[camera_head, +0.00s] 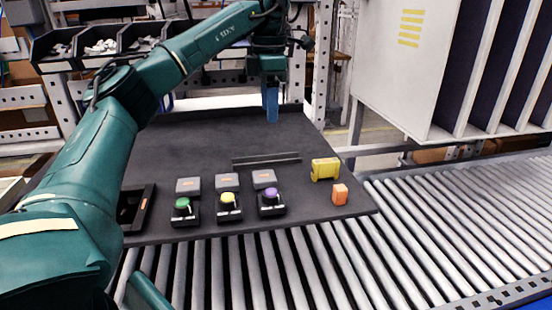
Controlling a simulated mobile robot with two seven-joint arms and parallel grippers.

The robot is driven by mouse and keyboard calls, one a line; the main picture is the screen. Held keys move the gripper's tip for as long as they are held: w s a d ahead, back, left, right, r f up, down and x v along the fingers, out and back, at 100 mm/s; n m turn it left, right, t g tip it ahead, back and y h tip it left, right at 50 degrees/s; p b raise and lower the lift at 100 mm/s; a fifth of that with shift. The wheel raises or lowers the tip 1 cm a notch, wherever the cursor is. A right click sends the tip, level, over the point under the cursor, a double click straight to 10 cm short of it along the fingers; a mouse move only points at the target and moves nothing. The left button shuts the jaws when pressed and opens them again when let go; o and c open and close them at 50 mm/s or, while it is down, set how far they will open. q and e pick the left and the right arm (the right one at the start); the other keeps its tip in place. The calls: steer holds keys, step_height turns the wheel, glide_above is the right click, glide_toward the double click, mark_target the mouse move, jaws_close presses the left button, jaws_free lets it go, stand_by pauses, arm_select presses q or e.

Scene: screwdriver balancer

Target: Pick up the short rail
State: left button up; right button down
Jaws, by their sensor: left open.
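A thin grey rail (266,160) lies flat on the dark mat-like board (190,140), right of its middle and running left to right. I cannot tell from this view alone whether it is one rail or two side by side. My left gripper (271,118) has blue fingers pointing down over the far part of the board, beyond the rail and apart from it. It is open, though its fingers overlap in this view, and nothing shows between them. My right gripper is not in view.
Three button boxes with green (182,204), yellow (228,200) and purple (270,196) tops stand near the front edge, with grey blocks behind. A yellow case (325,169) and an orange block (340,194) sit at right. A roller conveyor (430,220) adjoins the board.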

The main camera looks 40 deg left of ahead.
arm_select(q)
glide_above(267, 159)
steer(key=f+b, duration=0.1)
steer(key=f, duration=0.5)
steer(key=shift+d+f, duration=0.2)
steer(key=shift+w+a+f, duration=0.1)
steer(key=shift+a+f, duration=0.05)
steer(key=shift+f, duration=1.2)
steer(key=shift+a+f, duration=0.1)
steer(key=shift+f, duration=1.2)
steer(key=shift+c, duration=0.4)
steer(key=c, duration=1.1)
